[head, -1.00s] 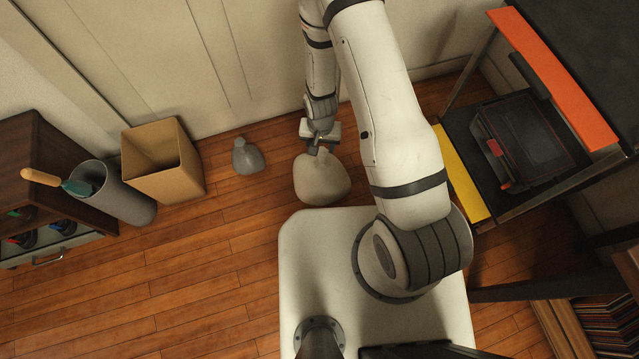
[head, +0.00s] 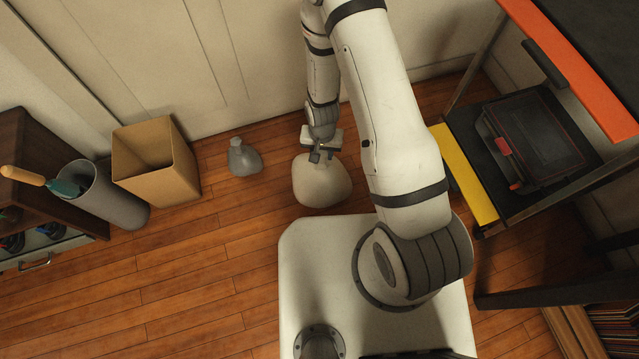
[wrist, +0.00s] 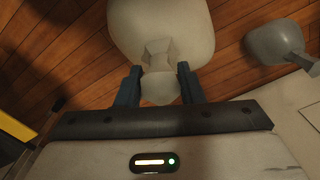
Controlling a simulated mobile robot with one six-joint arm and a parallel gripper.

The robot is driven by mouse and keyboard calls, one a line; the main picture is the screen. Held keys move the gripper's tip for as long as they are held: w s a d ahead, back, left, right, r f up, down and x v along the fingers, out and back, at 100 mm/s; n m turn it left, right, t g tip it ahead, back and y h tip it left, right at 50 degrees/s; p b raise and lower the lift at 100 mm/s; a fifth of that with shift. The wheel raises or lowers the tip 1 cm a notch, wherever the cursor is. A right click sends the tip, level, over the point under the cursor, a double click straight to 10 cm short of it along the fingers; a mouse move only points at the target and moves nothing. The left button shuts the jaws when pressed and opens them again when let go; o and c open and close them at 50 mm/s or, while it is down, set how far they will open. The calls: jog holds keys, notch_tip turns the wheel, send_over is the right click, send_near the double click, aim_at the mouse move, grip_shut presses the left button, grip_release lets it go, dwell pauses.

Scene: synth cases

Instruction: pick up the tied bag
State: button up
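The tied bag (head: 322,186) is pale and rounded, with a knotted neck. It appears to rest on the wooden floor just beyond my base. In the wrist view its body (wrist: 160,22) is at the top, and its neck and loose end point down between my fingers. My gripper (head: 322,152) is at the bag's top in the head view. In the wrist view my gripper (wrist: 160,73) has its two dark blue fingers apart, one on each side of the neck, with narrow gaps at the fingertips. Contact with the neck is not clear.
A smaller grey bag (head: 244,160) lies left of the pale one. Further left are an open cardboard box (head: 160,185), a grey cylinder bin (head: 118,207) and a dark cabinet (head: 35,150). A rack with a yellow edge (head: 462,172) stands right. The wall is close behind.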

grip_shut()
dwell(1.0)
